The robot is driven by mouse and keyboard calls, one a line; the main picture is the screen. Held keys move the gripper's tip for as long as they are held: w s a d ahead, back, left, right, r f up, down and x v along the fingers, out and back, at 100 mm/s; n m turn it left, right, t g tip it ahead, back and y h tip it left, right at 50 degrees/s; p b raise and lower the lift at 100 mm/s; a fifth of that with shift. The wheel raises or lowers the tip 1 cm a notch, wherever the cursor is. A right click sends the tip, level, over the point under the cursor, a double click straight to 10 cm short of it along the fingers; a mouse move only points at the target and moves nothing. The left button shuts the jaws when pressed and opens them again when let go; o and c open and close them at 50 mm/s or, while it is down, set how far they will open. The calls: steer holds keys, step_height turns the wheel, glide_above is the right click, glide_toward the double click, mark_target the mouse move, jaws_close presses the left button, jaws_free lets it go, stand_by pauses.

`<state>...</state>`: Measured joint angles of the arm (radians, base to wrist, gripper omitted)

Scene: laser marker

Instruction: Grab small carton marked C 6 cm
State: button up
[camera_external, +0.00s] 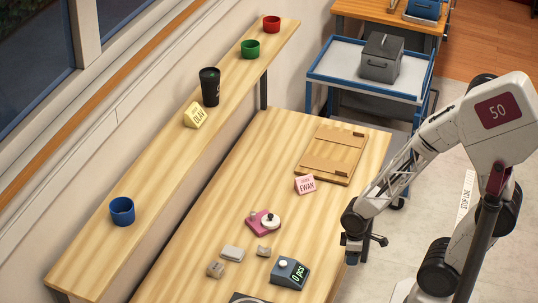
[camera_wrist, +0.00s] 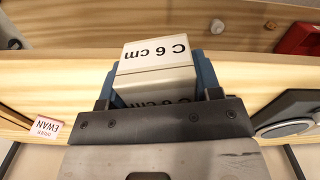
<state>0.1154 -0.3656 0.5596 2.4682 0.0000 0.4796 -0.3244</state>
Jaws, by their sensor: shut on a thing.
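The small carton (camera_wrist: 157,55), a pale box with "C 6 cm" printed on two faces and upside down in the wrist view, sits between the blue fingers of my gripper (camera_wrist: 158,78). The fingers are shut on its sides. In the external view my gripper (camera_external: 353,252) is at the right edge of the wooden table, right of the "0 pcs" device. I cannot make out the carton in that view, and its lower part is hidden in the wrist view.
On the table (camera_external: 205,215) are the "0 pcs" device (camera_external: 290,273), a pink device (camera_external: 262,221), small grey pieces (camera_external: 232,253), a pink EWAN card (camera_external: 305,184) and a wooden board (camera_external: 333,154). A shelf with cups runs along the wall. A blue-edged cart (camera_external: 340,62) stands behind.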

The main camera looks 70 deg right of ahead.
steer(key=shift+s+a+r, duration=0.1)
steer(key=shift+s, duration=0.9)
steer(key=shift+s+a+r, duration=0.1)
steer(key=shift+s, duration=0.9)
